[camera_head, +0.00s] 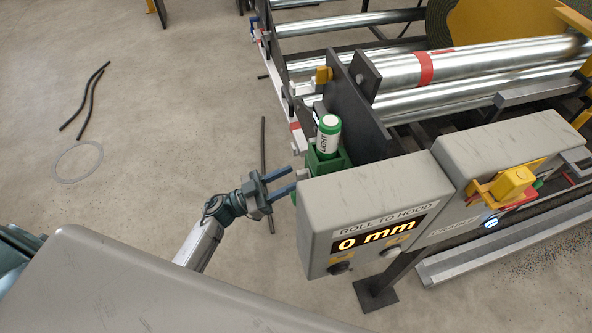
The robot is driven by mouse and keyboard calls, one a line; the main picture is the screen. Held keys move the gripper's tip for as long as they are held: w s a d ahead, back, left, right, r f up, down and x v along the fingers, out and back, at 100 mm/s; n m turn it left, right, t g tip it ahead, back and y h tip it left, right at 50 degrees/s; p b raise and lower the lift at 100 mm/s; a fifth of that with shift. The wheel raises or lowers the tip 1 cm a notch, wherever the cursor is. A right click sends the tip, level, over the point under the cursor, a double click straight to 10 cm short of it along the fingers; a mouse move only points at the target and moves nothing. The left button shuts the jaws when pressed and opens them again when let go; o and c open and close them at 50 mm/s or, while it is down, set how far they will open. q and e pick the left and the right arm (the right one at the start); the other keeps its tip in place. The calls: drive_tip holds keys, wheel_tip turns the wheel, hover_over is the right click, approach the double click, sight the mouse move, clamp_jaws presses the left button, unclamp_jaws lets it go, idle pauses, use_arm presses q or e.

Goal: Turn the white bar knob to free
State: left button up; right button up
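My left gripper (293,179) reaches in from the lower left, its two blue-grey fingers apart with a gap between them. Its fingertips point at the left side of a green box (328,165) behind the grey display box. A small pale piece (303,173) shows on that side, just beyond the fingertips. It may be the white bar knob, but it is too small to tell its shape or which way it is turned. I cannot tell whether the fingers touch it. My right gripper is not in view.
The grey display box (370,215) reads 0 mm, close right of my gripper. Shiny rollers (480,75) lie behind. Concrete floor (180,130) is mostly clear at left.

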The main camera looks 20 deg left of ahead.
sight(302, 176)
use_arm(q)
drive_tip(key=shift+x, duration=1.2)
drive_tip(key=shift+w+d+r+p, duration=0.15)
drive_tip(key=shift+w+d+p, duration=0.05)
drive_tip(key=shift+d+p, duration=0.1)
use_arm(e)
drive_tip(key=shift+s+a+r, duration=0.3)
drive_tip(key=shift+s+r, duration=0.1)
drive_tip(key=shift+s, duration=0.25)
use_arm(q)
drive_tip(key=shift+c, duration=0.3)
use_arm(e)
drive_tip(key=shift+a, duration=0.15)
use_arm(q)
drive_tip(key=c, duration=0.7)
clamp_jaws()
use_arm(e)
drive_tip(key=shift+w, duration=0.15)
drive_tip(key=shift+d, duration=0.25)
